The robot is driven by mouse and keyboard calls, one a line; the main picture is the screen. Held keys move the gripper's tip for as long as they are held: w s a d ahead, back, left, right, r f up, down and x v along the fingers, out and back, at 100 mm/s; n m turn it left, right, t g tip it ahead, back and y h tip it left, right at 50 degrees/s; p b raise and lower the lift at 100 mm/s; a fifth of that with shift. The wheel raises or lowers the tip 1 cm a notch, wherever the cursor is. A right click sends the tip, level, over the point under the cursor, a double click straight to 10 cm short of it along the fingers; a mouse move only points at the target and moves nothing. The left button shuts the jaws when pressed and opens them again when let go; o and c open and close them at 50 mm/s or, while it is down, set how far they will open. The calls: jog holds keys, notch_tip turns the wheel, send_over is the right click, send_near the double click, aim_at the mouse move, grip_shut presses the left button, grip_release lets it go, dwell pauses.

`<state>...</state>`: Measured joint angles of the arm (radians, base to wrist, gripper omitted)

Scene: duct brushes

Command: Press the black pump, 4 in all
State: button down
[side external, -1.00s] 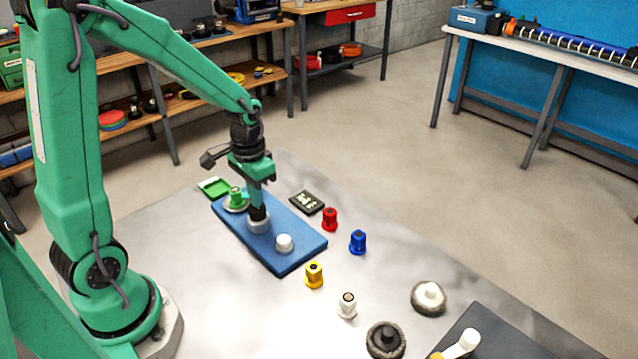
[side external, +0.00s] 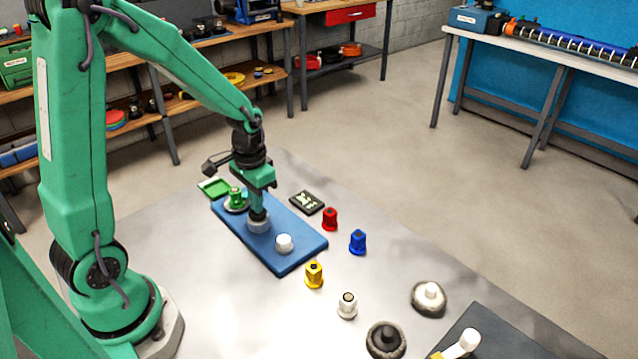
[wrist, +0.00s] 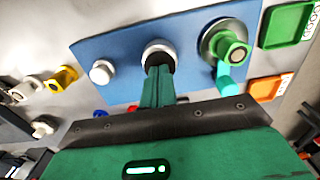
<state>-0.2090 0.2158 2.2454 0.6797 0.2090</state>
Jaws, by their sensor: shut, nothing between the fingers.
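The black pump (side external: 257,215) stands on the blue board (side external: 300,256) inside a grey collar (side external: 258,226). In the wrist view the collar (wrist: 157,47) shows around a dark centre just past my fingertips. My gripper (side external: 258,206) is shut and empty, pointing straight down with its fingertips on top of the pump. Only a short band of the black part shows between fingers and collar. The fingers hide the pump's top. In the wrist view my gripper (wrist: 158,72) covers the near side of the pump.
On the board are a white knob (side external: 284,242) and a green knob (side external: 236,196). A green tray (side external: 214,187) and a black panel (side external: 307,202) lie beside it. Red (side external: 330,219), blue (side external: 357,242), yellow (side external: 314,275) and white (side external: 347,305) pieces stand to the right.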

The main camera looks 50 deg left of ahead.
jog(key=shift+f, duration=0.25)
jog(key=shift+r, duration=1.2)
notch_tip(320, 180, up, 6)
jog(key=shift+f, duration=0.1)
dwell(0.7)
